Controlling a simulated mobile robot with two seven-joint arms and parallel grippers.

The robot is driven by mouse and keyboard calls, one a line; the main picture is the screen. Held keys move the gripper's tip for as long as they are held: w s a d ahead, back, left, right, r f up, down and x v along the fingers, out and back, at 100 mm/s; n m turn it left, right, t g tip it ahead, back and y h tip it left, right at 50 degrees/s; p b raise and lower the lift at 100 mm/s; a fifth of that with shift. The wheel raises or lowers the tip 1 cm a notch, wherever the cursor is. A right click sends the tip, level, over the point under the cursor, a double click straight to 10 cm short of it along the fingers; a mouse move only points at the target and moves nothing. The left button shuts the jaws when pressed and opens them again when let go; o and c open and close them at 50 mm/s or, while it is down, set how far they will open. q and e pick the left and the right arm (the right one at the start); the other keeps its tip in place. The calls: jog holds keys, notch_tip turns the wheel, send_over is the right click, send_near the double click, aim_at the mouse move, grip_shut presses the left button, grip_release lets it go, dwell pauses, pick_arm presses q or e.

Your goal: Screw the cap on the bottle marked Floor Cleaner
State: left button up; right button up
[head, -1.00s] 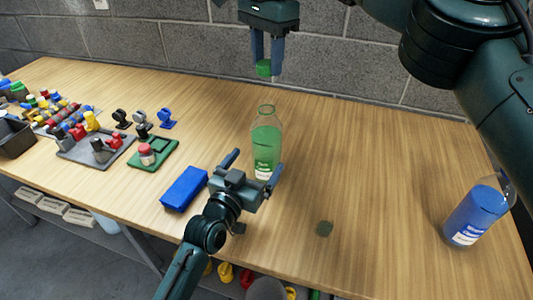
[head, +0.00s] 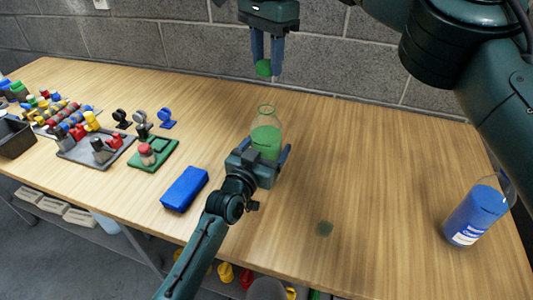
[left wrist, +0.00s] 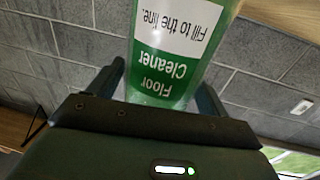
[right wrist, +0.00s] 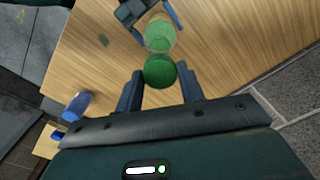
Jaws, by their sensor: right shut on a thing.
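The Floor Cleaner bottle (head: 266,132) is clear, holds green liquid and stands upright on the table with an open top. Its label reads upside down in the left wrist view (left wrist: 178,42). My left gripper (head: 269,150) is low at the bottle, with one finger on each side; the fingers look apart from it, with small gaps in the left wrist view. My right gripper (head: 266,70) is shut on the green cap (head: 264,68) and holds it in the air above the bottle. In the right wrist view the cap (right wrist: 159,71) shows between the fingertips, with the bottle beyond it.
A blue-liquid bottle (head: 475,215) stands at the table's right. A blue box (head: 185,188) lies left of the green bottle. A green pad with a red-topped piece (head: 147,155) and a grey tray (head: 80,150) sit farther left. The table between the bottles is mostly clear.

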pick_arm(q)
jog(key=c, duration=1.1)
pick_arm(e)
send_over(267, 102)
jog(key=shift+f, duration=2.5)
jog(key=shift+f, duration=0.85)
jog(key=shift+f, duration=0.55)
